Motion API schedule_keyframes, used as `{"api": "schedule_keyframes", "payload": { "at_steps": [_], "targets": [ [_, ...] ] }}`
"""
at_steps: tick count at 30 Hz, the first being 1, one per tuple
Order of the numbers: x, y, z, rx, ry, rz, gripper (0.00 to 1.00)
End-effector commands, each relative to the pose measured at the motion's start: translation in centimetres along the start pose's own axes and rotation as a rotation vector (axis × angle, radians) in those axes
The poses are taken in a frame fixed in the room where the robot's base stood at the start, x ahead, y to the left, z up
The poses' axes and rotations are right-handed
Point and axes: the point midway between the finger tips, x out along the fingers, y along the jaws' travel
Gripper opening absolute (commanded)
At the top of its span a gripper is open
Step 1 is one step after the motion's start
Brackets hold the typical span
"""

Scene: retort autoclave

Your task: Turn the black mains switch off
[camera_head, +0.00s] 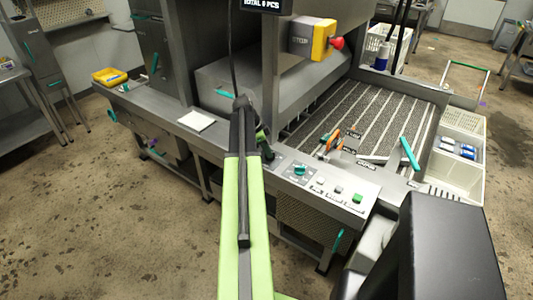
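My green and black arm reaches up the middle of the view to the grey machine's front edge. My gripper (266,148) is dark and small at the arm's far end, low over the left end of the sloped control panel (310,199). I cannot see whether its fingers are open or shut. A dark shape just beneath it may be the black mains switch, but gripper and switch run together there. I cannot tell the switch's position or whether the gripper touches it. The panel also bears a teal knob (300,170), small pale buttons (339,188) and a green button (357,198).
A yellow box with a red button (336,43) juts from the post above. A white card (197,120) lies on the ledge left of my arm. Orange-handled and teal tools (409,153) lie on the slatted conveyor bed behind the panel. A white crate (447,176) stands at right.

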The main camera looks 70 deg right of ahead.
Motion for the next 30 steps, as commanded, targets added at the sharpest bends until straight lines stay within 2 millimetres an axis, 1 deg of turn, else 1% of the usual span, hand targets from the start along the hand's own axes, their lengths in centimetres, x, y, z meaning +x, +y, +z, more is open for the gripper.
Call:
{"api": "schedule_keyframes", "payload": {
  "at_steps": [5, 6, 7, 9, 17, 23, 30],
  "targets": [
    [0.0, -0.2, 0.0, 0.0, 0.001, -0.005, 0.0],
    [-0.4, 1.8, 0.9, -0.003, 0.001, -0.007, 0.0],
    [-0.3, 0.9, 0.6, -0.003, 0.001, -0.005, 0.0],
    [-0.2, 0.4, 0.4, -0.005, -0.001, -0.003, 0.0],
    [-0.1, 0.1, 0.1, -0.071, 0.001, -0.03, 0.0],
    [-0.1, 0.1, 0.0, -0.201, 0.005, -0.089, 0.0],
    [-0.1, 0.2, -0.1, -0.408, 0.007, -0.175, 0.0]
  ]
}}
